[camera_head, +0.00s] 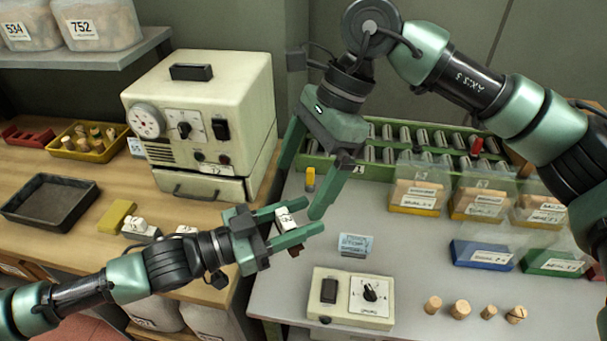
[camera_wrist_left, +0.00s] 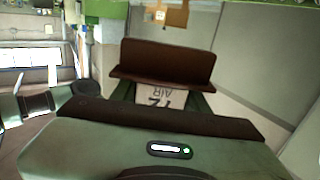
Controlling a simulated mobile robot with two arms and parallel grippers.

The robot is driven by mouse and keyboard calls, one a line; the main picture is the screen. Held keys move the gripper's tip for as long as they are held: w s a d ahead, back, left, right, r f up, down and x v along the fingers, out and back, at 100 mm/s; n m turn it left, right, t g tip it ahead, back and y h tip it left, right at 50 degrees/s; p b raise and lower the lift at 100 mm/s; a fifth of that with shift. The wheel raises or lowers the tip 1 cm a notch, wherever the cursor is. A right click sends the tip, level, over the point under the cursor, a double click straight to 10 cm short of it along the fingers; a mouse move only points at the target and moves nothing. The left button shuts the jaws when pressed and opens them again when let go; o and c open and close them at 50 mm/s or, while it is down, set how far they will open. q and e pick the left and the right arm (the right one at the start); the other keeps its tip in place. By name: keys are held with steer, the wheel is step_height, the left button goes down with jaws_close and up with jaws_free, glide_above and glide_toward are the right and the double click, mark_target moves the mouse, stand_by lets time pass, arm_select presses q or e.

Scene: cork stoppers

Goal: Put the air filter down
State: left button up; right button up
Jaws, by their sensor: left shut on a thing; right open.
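The air filter is a small white block (camera_head: 284,217) with dark marks, held between the fingers of my left gripper (camera_head: 306,216). In the left wrist view, the air filter (camera_wrist_left: 158,96) shows a pale face with the letters "AIR", between two dark brown finger pads. My left gripper is shut on it near the left edge of the grey table (camera_head: 415,265). My right gripper (camera_head: 302,190) is open and empty. It points down just above and beside the left fingertips. Part of the air filter is hidden by the left fingers.
A cream machine (camera_head: 205,110) stands on the wooden bench. Several corks (camera_head: 460,309) are at front right. A green rack (camera_head: 385,172) and labelled bins (camera_head: 417,198) line the back.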

mark_target(281, 231)
steer(key=x, duration=1.2)
steer(key=shift+d+f, duration=0.2)
steer(key=shift+d, duration=0.05)
steer(key=c, duration=0.9)
arm_select(q)
steer(key=o, duration=0.9)
arm_select(e)
steer(key=c, duration=0.3)
arm_select(q)
steer(key=o, duration=0.5)
